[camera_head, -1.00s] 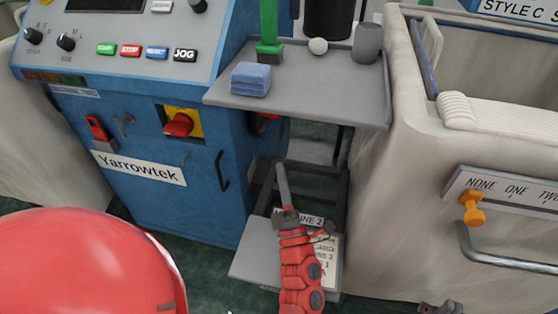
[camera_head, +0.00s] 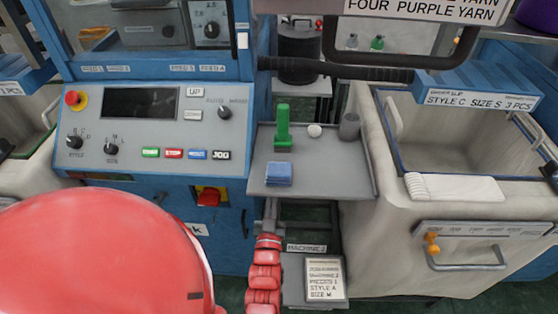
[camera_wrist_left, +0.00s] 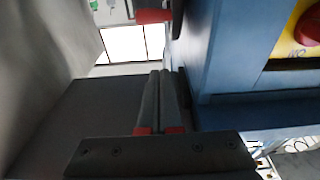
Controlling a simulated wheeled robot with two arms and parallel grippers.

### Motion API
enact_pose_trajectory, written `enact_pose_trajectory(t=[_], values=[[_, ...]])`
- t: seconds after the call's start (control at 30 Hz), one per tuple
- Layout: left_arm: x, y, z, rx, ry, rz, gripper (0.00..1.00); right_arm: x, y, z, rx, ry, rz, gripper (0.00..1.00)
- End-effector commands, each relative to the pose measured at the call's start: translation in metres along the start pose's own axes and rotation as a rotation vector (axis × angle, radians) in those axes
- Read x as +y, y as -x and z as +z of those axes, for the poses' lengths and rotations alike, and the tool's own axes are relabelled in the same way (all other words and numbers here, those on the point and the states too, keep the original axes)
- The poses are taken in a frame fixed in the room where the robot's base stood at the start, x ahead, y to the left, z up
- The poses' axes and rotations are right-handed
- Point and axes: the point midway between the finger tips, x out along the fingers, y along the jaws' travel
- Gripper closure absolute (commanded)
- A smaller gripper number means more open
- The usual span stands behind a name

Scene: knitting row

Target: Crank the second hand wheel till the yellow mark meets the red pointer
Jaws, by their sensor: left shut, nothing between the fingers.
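No hand wheel, yellow mark or red pointer can be made out for certain. A small red and dark part (camera_wrist_left: 154,14) shows at the top of the left wrist view; I cannot tell what it is. My left gripper (camera_head: 271,208) points away from me, by the right side of the blue machine (camera_head: 226,228) and just below the front edge of the grey shelf (camera_head: 345,184). In the left wrist view its grey fingers (camera_wrist_left: 157,100) are together and empty, with the blue machine wall to the right. My right gripper is not in view.
A red switch (camera_head: 208,197) on a yellow plate is left of my gripper. A green tool (camera_head: 282,130), blue cloth (camera_head: 279,174), white ball (camera_head: 314,131) and grey cup (camera_head: 349,126) stand on the shelf. A card (camera_head: 324,279) lies below. A pale bin (camera_head: 390,240) bounds the right.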

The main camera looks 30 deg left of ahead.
Motion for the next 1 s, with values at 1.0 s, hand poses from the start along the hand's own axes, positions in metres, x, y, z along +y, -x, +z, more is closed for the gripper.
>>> enact_pose_trajectory(t=[1.0], values=[[-0.002, -0.087, 0.038, -0.007, -0.02, -0.001, 1.0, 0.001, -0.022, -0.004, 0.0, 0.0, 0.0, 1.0]])
